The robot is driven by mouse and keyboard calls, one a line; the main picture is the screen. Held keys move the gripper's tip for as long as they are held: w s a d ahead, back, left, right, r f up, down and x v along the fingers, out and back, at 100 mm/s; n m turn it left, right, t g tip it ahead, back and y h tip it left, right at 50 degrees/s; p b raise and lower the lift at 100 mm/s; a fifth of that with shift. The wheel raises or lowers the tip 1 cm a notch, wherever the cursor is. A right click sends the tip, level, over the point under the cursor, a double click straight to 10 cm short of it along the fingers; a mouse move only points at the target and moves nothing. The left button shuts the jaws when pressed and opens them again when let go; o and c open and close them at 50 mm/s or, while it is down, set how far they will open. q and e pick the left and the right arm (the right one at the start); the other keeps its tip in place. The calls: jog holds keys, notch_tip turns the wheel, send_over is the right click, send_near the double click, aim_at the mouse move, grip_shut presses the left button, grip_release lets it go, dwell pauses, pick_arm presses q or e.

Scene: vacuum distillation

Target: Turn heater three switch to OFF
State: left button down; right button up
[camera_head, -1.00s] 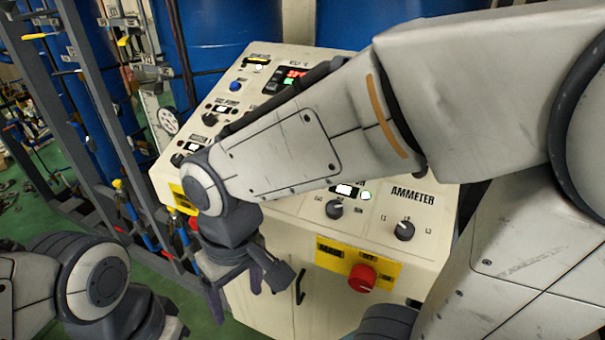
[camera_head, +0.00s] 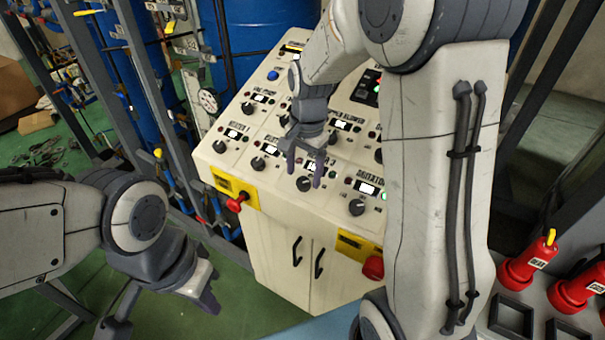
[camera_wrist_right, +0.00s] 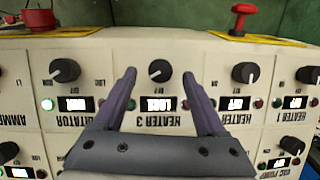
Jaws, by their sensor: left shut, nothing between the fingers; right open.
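The heater 3 knob (camera_wrist_right: 160,70) is a dark round knob on the sloped panel, between the two fingertips of my right gripper (camera_wrist_right: 159,76) in the right wrist view, with a gap on both sides. Its lit display (camera_wrist_right: 158,104) seems to read LOCL, upside down, above the HEATER 3 label (camera_wrist_right: 152,121). In the head view my right gripper (camera_head: 303,172) is open and points down at the heater 3 knob (camera_head: 304,184). My left gripper (camera_head: 208,290) is shut and empty, low in front of the cabinet.
The heater 2 knob (camera_wrist_right: 245,72) and the agitator knob (camera_wrist_right: 65,71) flank the gripper. Red emergency buttons (camera_head: 237,202) (camera_head: 373,267) stick out of the panel's front edge. Red switches (camera_head: 524,261) stand at the right. Metal racks stand at the left.

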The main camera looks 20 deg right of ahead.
aim_at(304, 185)
jog(key=shift+f, duration=1.35)
grip_shut()
